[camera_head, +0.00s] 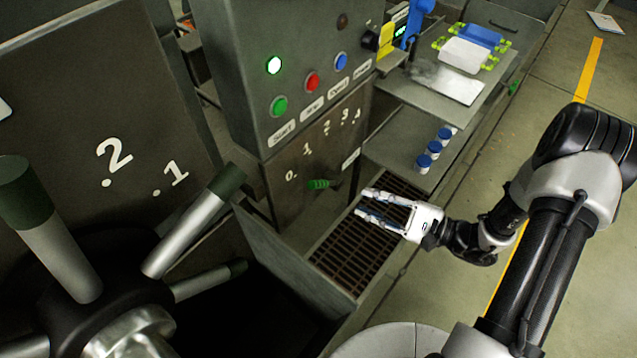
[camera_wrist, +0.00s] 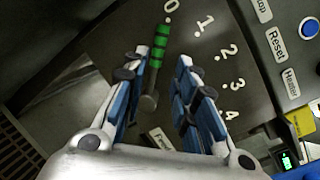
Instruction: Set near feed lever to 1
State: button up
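The near feed lever (camera_head: 320,184) has a green ribbed handle and sits low on the grey control panel, beside a dial marked 0 to 4. In the wrist view the lever (camera_wrist: 157,57) runs up from its round pivot, and its tip points at the 0. My gripper (camera_head: 366,204) is open and empty, to the right of the lever and apart from it in the head view. In the wrist view the lever shows in the gap between my two blue-padded fingers (camera_wrist: 163,62). A partly hidden label (camera_wrist: 160,139) lies below the pivot.
Lit and coloured buttons (camera_head: 312,82) sit above the dial. A large spoked handwheel (camera_head: 100,290) stands at the near left, beside a plate (camera_head: 90,120) marked 1 and 2. A floor grate (camera_head: 350,254) lies under my gripper. Blue-capped containers (camera_head: 424,163) stand on a shelf to the right.

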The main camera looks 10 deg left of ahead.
aim_at(322, 186)
jog(key=b+x, duration=0.1)
jog(key=x, duration=1.2)
jog(key=shift+w+a+b, duration=0.1)
jog(key=shift+a+b, duration=0.1)
jog(key=shift+b, duration=0.15)
grip_shut()
